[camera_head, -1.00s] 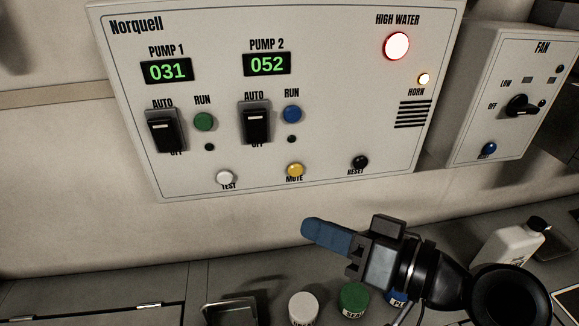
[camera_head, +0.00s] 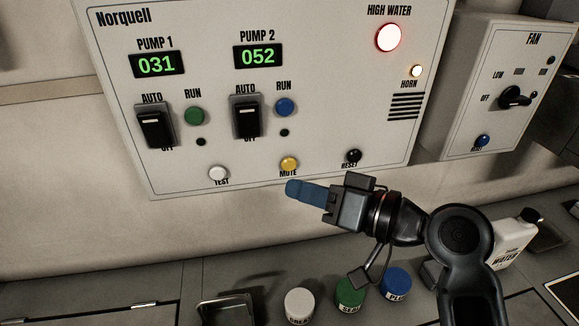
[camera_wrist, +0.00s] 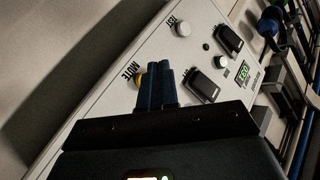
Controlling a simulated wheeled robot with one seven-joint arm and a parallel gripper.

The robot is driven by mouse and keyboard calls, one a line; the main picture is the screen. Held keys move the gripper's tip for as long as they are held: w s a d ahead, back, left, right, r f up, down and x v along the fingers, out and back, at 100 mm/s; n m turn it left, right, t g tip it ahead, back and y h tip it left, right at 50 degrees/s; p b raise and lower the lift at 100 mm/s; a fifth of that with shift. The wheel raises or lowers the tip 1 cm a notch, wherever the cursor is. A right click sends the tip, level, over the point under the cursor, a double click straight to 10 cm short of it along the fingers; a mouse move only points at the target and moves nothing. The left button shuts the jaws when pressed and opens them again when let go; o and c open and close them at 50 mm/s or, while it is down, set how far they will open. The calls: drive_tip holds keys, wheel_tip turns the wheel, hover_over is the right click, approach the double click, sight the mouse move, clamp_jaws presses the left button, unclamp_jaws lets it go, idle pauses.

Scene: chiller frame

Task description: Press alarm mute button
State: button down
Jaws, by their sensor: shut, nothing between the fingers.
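The yellow mute button (camera_head: 289,163) is on the lower part of the white Norquell panel (camera_head: 330,130), between the white test button (camera_head: 218,173) and the black reset button (camera_head: 353,156). My gripper (camera_head: 290,188) is shut and empty, its blue fingertips just below the mute button in the head view. In the wrist view the mute button (camera_wrist: 138,80) is beside the fingertips (camera_wrist: 163,68), partly hidden by them. I cannot tell whether they touch it. The high water lamp (camera_head: 389,38) glows red-white and the small horn lamp (camera_head: 417,71) is lit.
A fan box (camera_head: 490,90) is mounted right of the panel. Below on the counter are a white jar (camera_head: 299,303), a green jar (camera_head: 350,293), a blue jar (camera_head: 396,282) and a white water bottle (camera_head: 514,240). A metal tray (camera_head: 228,308) is at the front.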

drive_tip(key=shift+w+a, duration=0.15)
drive_tip(key=shift+w, duration=0.4)
drive_tip(key=shift+w+a, duration=0.15)
drive_tip(key=shift+w, duration=0.4)
drive_tip(key=shift+w, duration=0.1)
idle(1.2)
drive_tip(key=shift+w+a+b, duration=0.1)
drive_tip(key=shift+w+b, duration=0.2)
drive_tip(key=shift+w+a, duration=0.15)
drive_tip(key=shift+w, duration=0.3)
idle(0.8)
drive_tip(key=shift+s, duration=0.15)
drive_tip(key=shift+s+d, duration=0.25)
drive_tip(key=shift+s, duration=0.5)
drive_tip(key=shift+s+d+p, duration=0.15)
drive_tip(key=shift+s+d, duration=0.1)
drive_tip(key=shift+s, duration=0.55)
drive_tip(key=shift+s+d+p, duration=0.15)
drive_tip(key=shift+s+d, duration=0.05)
drive_tip(key=shift+s, duration=0.6)
drive_tip(key=shift+s+d+p, duration=0.15)
drive_tip(key=shift+s+d, duration=0.1)
drive_tip(key=shift+s, duration=0.55)
